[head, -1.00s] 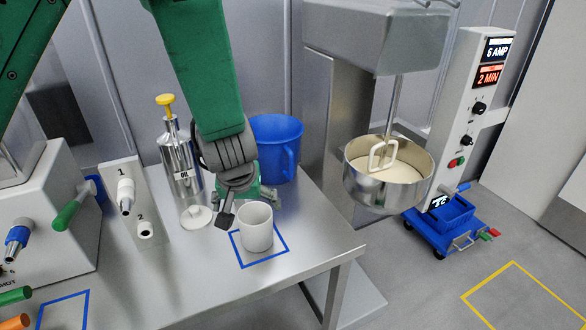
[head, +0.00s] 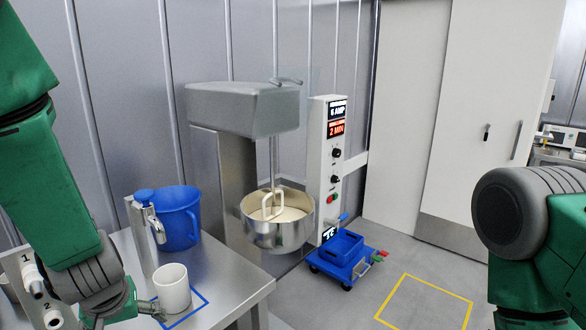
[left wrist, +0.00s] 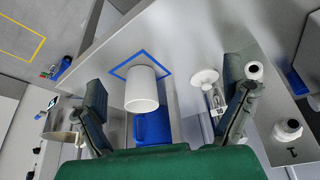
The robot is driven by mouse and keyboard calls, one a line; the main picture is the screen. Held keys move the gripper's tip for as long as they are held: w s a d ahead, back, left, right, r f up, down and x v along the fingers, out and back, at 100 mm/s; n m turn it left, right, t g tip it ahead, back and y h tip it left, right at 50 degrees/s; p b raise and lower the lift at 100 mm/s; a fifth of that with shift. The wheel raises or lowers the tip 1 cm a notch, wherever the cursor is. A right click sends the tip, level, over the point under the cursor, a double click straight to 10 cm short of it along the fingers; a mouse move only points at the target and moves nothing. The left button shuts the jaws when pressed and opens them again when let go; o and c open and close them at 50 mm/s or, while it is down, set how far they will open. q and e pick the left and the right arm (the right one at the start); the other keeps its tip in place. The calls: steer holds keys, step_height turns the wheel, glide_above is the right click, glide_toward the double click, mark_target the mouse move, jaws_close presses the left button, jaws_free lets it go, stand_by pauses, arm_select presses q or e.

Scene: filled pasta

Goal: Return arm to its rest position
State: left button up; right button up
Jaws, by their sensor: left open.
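The left arm comes in from the left in the head view, with my left gripper (head: 125,308) low beside a white cup (head: 173,287). In the left wrist view the gripper (left wrist: 165,85) has its two fingers spread wide. The white cup (left wrist: 142,88) shows between them, and I see no contact. The cup stands upright inside a blue square outline (head: 204,299) on the steel table (head: 235,283). The right arm (head: 520,225) shows at the right edge of the head view. Its gripper is out of view.
A blue jug (head: 178,222) stands behind the cup. A mixer with a steel bowl (head: 278,237) stands right of the table, beside a control panel (head: 328,170) and a blue cart (head: 343,252). A yellow outline (head: 425,288) marks clear floor.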

arm_select(q)
steer(key=s+d+f+m+g+h, duration=0.1)
steer(key=s+f+m+g, duration=0.1)
steer(key=s+f, duration=1.05)
steer(key=s+f+m+g+h, duration=0.1)
steer(key=s+f+m+g, duration=0.15)
steer(key=s+f, duration=0.95)
step_height(320, 180, down, 11)
steer(key=d+m+t+b, duration=0.1)
steer(key=b, duration=1.3)
steer(key=shift+d, duration=0.2)
arm_select(e)
step_height(320, 180, down, 14)
steer(key=shift+w+d+f, duration=0.2)
steer(key=shift+w+d, duration=0.05)
steer(key=shift+d, duration=0.05)
arm_select(q)
steer(key=shift+s+r, duration=0.1)
